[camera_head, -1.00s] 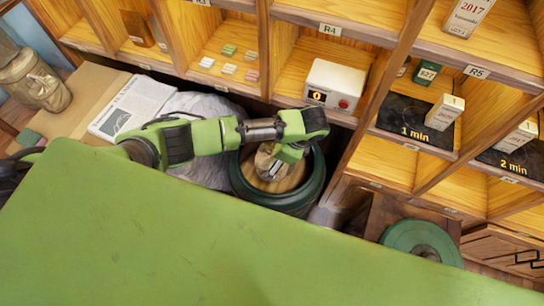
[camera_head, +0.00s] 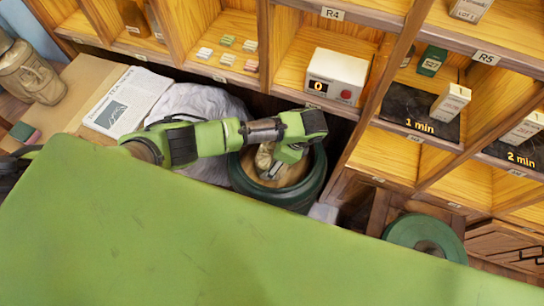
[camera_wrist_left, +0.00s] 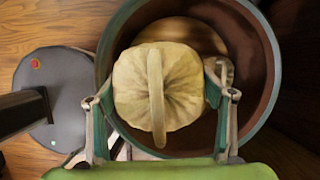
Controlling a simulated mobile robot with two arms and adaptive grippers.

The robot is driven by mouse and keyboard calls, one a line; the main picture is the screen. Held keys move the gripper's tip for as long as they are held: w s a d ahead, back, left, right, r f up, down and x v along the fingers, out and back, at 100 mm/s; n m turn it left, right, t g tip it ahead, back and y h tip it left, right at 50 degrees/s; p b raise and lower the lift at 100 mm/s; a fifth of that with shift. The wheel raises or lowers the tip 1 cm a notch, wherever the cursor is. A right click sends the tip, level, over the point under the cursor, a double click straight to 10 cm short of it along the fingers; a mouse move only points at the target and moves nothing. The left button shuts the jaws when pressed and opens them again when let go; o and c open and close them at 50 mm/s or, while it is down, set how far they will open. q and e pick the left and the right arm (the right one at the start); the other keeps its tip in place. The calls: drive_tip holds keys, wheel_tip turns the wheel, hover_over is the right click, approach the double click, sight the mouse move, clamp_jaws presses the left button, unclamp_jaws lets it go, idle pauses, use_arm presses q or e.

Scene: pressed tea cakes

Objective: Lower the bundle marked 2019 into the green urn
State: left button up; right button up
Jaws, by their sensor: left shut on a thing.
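The green urn (camera_head: 243,190) stands open below the shelves, in the middle of the head view. Its dark green rim and brown inner wall also show in the left wrist view (camera_wrist_left: 262,60). My left gripper (camera_head: 278,168) reaches down over the urn's mouth. It is shut on a tan cloth bundle (camera_head: 263,157), with one finger on each side in the left wrist view (camera_wrist_left: 158,98). The gathered cloth and a strap-like loop of the bundle (camera_wrist_left: 130,85) face that camera. No 2019 mark is visible. The bundle lies within the urn's outline; its underside is hidden. My right gripper is not in view.
Inside the urn, a tan round surface (camera_wrist_left: 195,33) shows partly behind the bundle. A white device (camera_head: 335,80) reading 0 sits on the shelf above. A grey covered heap (camera_head: 203,103) lies left of the urn, and a green round thing (camera_head: 402,232) right.

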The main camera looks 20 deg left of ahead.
use_arm(q)
drive_tip(key=shift+f, duration=0.45)
drive_tip(key=shift+f+b, duration=0.6)
drive_tip(key=shift+b, duration=0.05)
drive_tip(key=shift+f+b, duration=0.4)
drive_tip(key=shift+f, duration=0.2)
drive_tip(key=shift+f+b, duration=0.75)
drive_tip(key=shift+f, duration=0.45)
wheel_tip(320, 180, down, 5)
drive_tip(key=b, duration=0.3)
drive_tip(key=shift+f+b, duration=0.2)
drive_tip(key=shift+b, duration=0.2)
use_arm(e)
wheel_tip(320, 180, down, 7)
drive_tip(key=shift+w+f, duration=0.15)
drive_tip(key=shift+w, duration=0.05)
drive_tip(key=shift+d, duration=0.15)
use_arm(q)
drive_tip(key=shift+f+b, duration=0.75)
drive_tip(key=shift+f, duration=0.3)
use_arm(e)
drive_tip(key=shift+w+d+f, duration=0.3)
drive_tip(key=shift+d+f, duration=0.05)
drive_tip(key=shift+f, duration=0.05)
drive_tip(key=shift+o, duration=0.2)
